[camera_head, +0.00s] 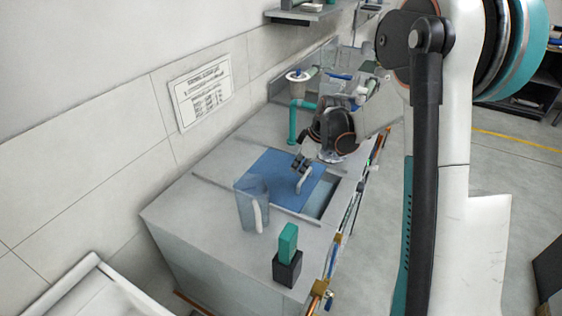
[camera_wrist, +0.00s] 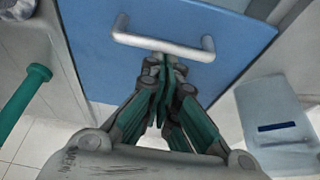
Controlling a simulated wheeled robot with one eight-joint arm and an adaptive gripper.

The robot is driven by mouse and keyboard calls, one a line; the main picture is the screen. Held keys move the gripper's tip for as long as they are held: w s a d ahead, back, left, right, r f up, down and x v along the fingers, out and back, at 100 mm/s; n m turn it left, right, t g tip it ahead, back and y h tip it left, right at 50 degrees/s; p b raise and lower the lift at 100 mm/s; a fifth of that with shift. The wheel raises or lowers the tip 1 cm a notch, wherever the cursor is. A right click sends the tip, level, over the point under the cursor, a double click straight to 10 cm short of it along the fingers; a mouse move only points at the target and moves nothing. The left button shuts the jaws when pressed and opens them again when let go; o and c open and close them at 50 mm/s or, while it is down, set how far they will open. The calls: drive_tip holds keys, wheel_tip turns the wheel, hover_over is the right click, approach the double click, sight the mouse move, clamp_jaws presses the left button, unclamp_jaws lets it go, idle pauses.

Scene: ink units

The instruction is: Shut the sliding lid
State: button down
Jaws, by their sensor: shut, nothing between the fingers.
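The sliding lid (camera_head: 273,172) is a flat blue panel in the grey counter. A pale bar handle (camera_head: 304,181) stands up near its right edge. To the right of the lid, an open strip of the recess (camera_head: 321,197) shows. My gripper (camera_head: 298,164) is shut and empty, low over the lid beside the handle. In the wrist view, the blue lid (camera_wrist: 105,70) fills the upper middle, and the closed fingertips (camera_wrist: 166,66) sit at the middle of the handle (camera_wrist: 138,42). I cannot tell whether they touch it.
A clear jug (camera_head: 250,207) stands at the lid's near-left corner. A teal block in a black holder (camera_head: 287,268) stands at the counter's near end. A teal pipe (camera_head: 293,122) rises behind the lid. Clear containers (camera_head: 338,82) crowd the far end.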

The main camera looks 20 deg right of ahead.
sight(310, 187)
drive_tip(key=s+d, duration=0.5)
drive_tip(key=shift+s+d, duration=0.3)
drive_tip(key=shift+s, duration=0.05)
drive_tip(key=shift+w+a, duration=0.1)
drive_tip(key=w+a, duration=0.2)
drive_tip(key=shift+w+a+r, duration=0.2)
drive_tip(key=shift+a+r, duration=0.1)
drive_tip(key=shift+r, duration=0.1)
drive_tip(key=p+v, duration=0.4)
drive_tip(key=v, duration=0.6)
drive_tip(key=shift+w+a, duration=0.1)
